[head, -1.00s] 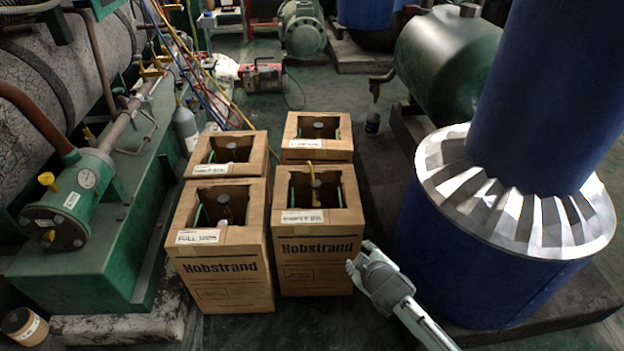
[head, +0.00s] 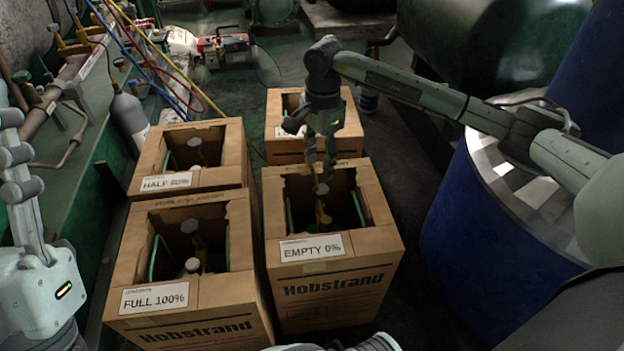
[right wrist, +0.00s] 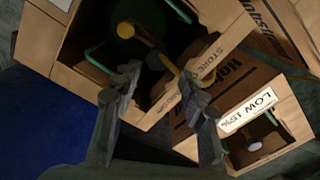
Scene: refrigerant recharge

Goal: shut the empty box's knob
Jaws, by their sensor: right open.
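The empty box (head: 338,292) is a cardboard carton labelled "EMPTY 0%", open at the top. Inside it, the grey round knob (head: 321,188) sits among yellow valve parts; in the right wrist view the knob (right wrist: 155,62) shows just beyond and between my fingertips. My right gripper (head: 321,172) points down over the box opening, its fingers apart around the knob's place; I cannot tell whether they touch it. My right gripper (right wrist: 160,93) looks empty in the wrist view.
The full box (head: 190,318) stands just left, the half box (head: 222,140) behind that, and the low box (head: 286,148) behind the empty one. A blue drum (head: 460,240) stands to the right. A grey bottle (head: 127,112) and green machinery are at the left.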

